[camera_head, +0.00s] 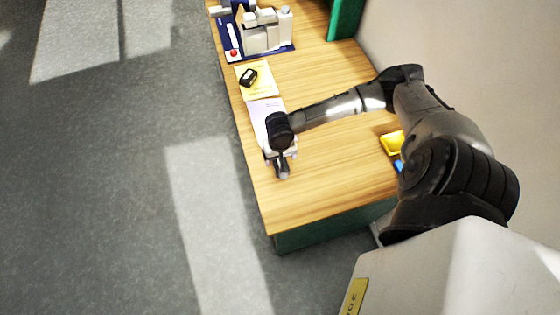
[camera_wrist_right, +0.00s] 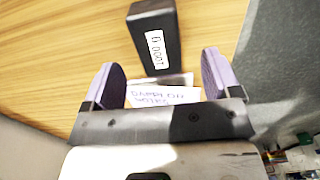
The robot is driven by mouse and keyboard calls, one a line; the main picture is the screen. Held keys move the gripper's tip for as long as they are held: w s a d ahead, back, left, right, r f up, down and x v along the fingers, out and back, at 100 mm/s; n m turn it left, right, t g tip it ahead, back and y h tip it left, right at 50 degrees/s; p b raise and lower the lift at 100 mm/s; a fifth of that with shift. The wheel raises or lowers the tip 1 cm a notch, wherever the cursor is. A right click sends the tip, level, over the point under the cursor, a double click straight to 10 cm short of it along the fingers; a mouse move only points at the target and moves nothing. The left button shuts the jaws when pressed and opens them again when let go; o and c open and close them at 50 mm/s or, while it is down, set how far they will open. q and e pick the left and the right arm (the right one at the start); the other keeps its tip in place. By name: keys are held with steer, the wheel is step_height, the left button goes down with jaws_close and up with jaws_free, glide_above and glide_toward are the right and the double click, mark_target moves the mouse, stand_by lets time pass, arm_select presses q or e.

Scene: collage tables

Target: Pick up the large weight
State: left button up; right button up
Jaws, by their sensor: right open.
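The large weight (camera_wrist_right: 150,50) is a black block with a white label that seems to read 1000 g, upside down in the right wrist view. It is on the wooden table, just beyond and between the fingertips of my right gripper (camera_wrist_right: 163,80). The gripper is open, with a pale purple pad on each side, and does not hold the block. In the head view my right gripper (camera_head: 281,160) is over the table's near left part; a dark shape there may be the weight, but the arm hides much of it. My left gripper is not in view.
A handwritten white card (camera_wrist_right: 165,96) lies between the fingers. A small black object (camera_head: 248,77) sits on a yellow sheet (camera_head: 263,88), beside a pale sheet (camera_head: 262,108). White equipment (camera_head: 264,35) stands on a blue mat. A yellow tray (camera_head: 391,143) lies right. The front tabletop is clear.

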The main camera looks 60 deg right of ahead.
steer(key=shift+s+d+f, duration=0.1)
steer(key=shift+f, duration=2.6)
steer(key=shift+r, duration=0.1)
jaws_close()
